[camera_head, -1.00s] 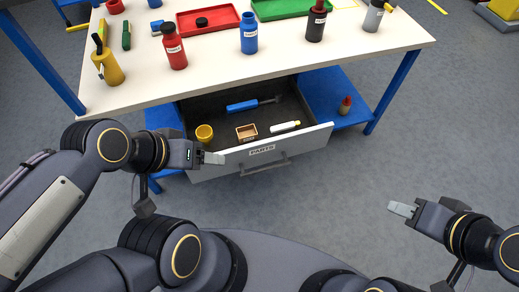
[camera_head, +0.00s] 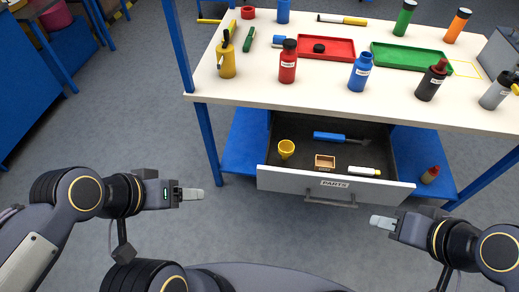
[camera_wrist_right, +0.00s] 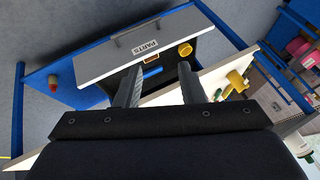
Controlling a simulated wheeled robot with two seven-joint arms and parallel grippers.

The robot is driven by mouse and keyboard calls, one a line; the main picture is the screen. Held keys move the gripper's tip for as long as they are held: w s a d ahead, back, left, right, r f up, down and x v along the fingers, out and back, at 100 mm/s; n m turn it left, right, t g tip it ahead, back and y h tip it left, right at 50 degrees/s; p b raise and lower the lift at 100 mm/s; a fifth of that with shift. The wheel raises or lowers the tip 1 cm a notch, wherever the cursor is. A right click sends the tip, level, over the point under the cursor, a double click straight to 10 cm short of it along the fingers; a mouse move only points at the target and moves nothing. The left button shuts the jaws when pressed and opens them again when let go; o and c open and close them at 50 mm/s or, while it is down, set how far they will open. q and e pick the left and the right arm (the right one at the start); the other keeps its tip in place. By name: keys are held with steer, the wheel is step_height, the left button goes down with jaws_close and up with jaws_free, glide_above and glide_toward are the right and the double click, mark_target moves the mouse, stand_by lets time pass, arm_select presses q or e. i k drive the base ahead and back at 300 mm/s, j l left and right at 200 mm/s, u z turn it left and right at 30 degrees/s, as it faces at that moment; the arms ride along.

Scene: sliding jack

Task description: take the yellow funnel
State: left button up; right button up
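The yellow funnel (camera_head: 286,148) lies in the back left part of the open drawer (camera_head: 280,181) labelled PARTS. It also shows in the right wrist view (camera_wrist_right: 185,49), near the drawer's edge. My right gripper (camera_head: 378,222) is in front of the drawer's right end, apart from it. In the right wrist view its two fingers (camera_wrist_right: 160,68) are spread with nothing between them. My left gripper (camera_head: 196,194) is left of the drawer over the floor, touching nothing. Its fingers overlap in this view, so its opening does not show.
The drawer also holds a small wooden box (camera_head: 325,162), a blue-handled tool (camera_head: 340,137) and a white cylinder (camera_head: 364,171). The tabletop (camera_head: 330,98) above carries bottles and trays. A red bottle (camera_head: 430,175) stands on the blue shelf. The floor in front is clear.

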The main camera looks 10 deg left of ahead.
mark_target(287, 148)
steer(key=i+j, duration=0.2)
steer(key=j, duration=0.15)
steer(key=i+j, duration=0.2)
steer(key=j, duration=0.15)
steer(key=i+j+z, duration=0.1)
steer(key=j, duration=0.25)
steer(key=i+j, duration=0.25)
steer(key=j, duration=0.15)
